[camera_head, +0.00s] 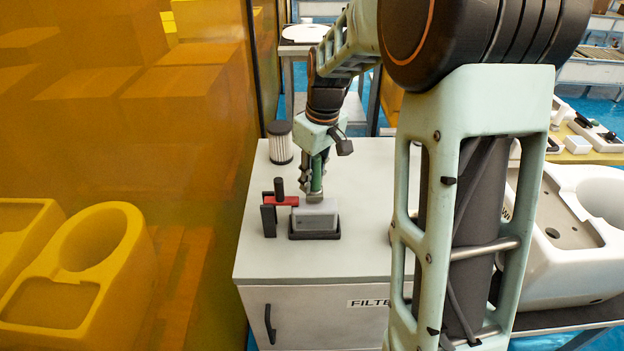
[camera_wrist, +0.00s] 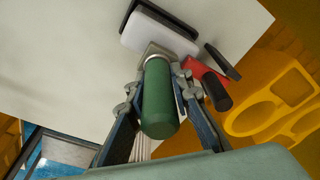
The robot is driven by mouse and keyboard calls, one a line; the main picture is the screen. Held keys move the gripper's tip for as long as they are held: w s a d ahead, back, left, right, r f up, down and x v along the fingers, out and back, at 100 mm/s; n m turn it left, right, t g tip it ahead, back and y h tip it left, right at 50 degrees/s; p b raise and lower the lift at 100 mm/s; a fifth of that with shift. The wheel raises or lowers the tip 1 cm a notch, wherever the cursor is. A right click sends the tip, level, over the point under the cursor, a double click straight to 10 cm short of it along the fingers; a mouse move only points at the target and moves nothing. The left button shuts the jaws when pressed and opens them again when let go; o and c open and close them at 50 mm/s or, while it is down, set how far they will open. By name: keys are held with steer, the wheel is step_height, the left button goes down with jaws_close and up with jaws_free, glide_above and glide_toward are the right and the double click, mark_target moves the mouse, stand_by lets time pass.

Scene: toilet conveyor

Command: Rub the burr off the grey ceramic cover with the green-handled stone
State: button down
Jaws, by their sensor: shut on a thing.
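My gripper (camera_head: 314,180) is shut on the green handle of the stone (camera_head: 317,175). The handle (camera_wrist: 160,100) also shows large between the fingers in the wrist view. The stone's grey head (camera_wrist: 154,52) points down at the cover. The grey ceramic cover (camera_head: 317,215) sits in a dark holder (camera_head: 314,236) on the cabinet top. In the wrist view the cover (camera_wrist: 158,36) looks pale and lies just beyond the stone. The stone's head is at the cover's top back edge; I cannot tell whether they touch. The burr is not distinguishable.
A red toggle clamp (camera_head: 281,201) with a dark handle stands left of the cover, close to it. A pleated filter (camera_head: 280,143) stands at the back left of the white cabinet top (camera_head: 262,253). An orange translucent panel (camera_head: 130,120) borders the left. A white toilet body (camera_head: 565,245) is at right.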

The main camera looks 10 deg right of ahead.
step_height(320, 180, up, 6)
steer(key=p, duration=0.4)
steer(key=shift+r, duration=0.25)
steer(key=shift+s+f, duration=0.1)
